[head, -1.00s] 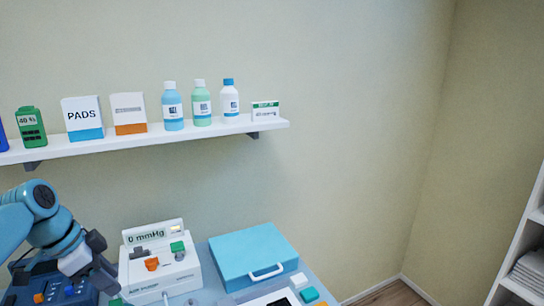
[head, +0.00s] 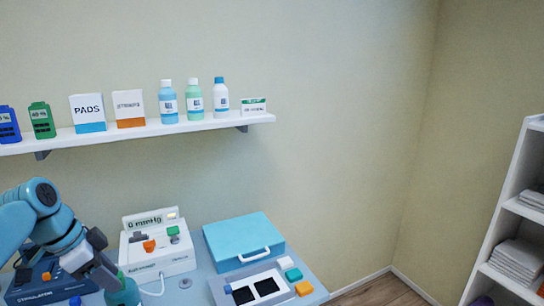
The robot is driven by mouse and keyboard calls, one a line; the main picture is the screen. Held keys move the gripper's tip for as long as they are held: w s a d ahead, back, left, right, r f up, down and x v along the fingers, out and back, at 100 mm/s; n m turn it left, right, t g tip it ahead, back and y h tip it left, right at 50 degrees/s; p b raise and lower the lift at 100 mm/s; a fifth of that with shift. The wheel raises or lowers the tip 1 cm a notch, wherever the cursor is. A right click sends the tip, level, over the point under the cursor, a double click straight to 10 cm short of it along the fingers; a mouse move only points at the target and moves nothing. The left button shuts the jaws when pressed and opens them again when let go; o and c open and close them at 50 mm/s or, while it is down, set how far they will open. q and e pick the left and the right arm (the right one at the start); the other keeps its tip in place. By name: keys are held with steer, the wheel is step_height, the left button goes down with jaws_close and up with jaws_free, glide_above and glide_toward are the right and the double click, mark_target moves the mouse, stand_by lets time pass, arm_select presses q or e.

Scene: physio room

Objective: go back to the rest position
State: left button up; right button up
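My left arm comes in from the lower left, and its gripper (head: 108,275) points down to the right over the table. Its fingertips are beside or in front of a teal rounded object (head: 124,292) at the bottom edge. I cannot tell whether they touch or hold it, or how wide they are. My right gripper is not in view.
A white pump unit (head: 158,250), a dark blue stimulator box (head: 50,284), a light blue case (head: 243,241) and a grey tray (head: 222,293) with two black pads crowd the table. A wall shelf (head: 150,129) holds bottles and boxes. A white rack (head: 515,215) stands right.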

arm_select(q)
steer(key=s+d+f+n+g, duration=0.1)
steer(key=d+f+n, duration=0.35)
steer(key=f, duration=0.95)
steer(key=s+d+f+n, duration=0.15)
steer(key=d+f, duration=0.55)
steer(key=f, duration=0.7)
steer(key=s+d+f+n, duration=0.3)
steer(key=s+d+f, duration=0.2)
steer(key=s, duration=0.6)
steer(key=s+d+f+n+g, duration=0.1)
steer(key=s+d+f+n, duration=0.2)
steer(key=s+f, duration=0.5)
steer(key=s+d, duration=0.1)
steer(key=s, duration=0.2)
steer(key=shift+s+d+f+n, duration=0.3)
steer(key=shift+d+f+n, duration=0.05)
steer(key=shift+d+n, duration=0.05)
